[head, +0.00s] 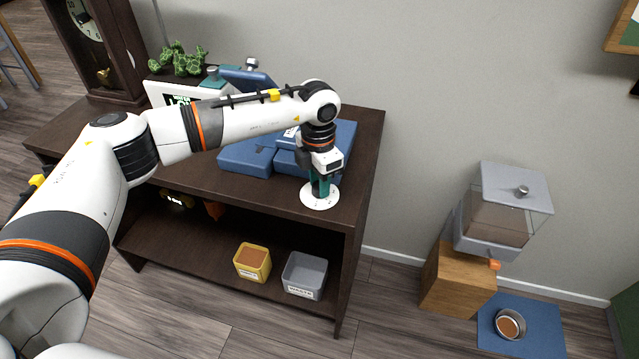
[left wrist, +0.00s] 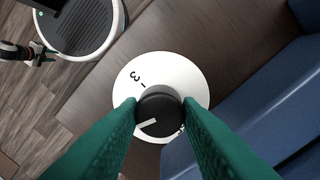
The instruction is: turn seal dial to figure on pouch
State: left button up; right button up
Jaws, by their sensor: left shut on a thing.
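The seal dial is a white disc (head: 320,201) with a black knob, on the right front of the cabinet top. In the left wrist view the knob (left wrist: 158,108) sits between my left gripper's green fingers (left wrist: 160,112), which are shut on its sides. The knob's white pointer mark aims at the lower left. A "3" and a tick show on the disc (left wrist: 185,72) at its upper left; other figures are covered. My left gripper (head: 319,187) points down at the dial. My right gripper seems to show small at the upper left of the left wrist view. I cannot identify a pouch or its figure.
A blue appliance (head: 249,158) stands behind the dial on the dark cabinet (head: 366,140). A white panel (head: 160,90), partly hidden by my arm, and a green plant (head: 180,62) stand at the back. Yellow (head: 252,263) and grey (head: 304,275) bins sit on the lower shelf.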

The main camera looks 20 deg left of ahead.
aim_at(318, 184)
dwell(0.3)
pick_arm(q)
jog(key=o, duration=0.7)
notch_tip(318, 184, up, 12)
jog(key=b, duration=0.1)
jog(key=shift+w+a, duration=0.15)
jog(key=shift+w, duration=0.05)
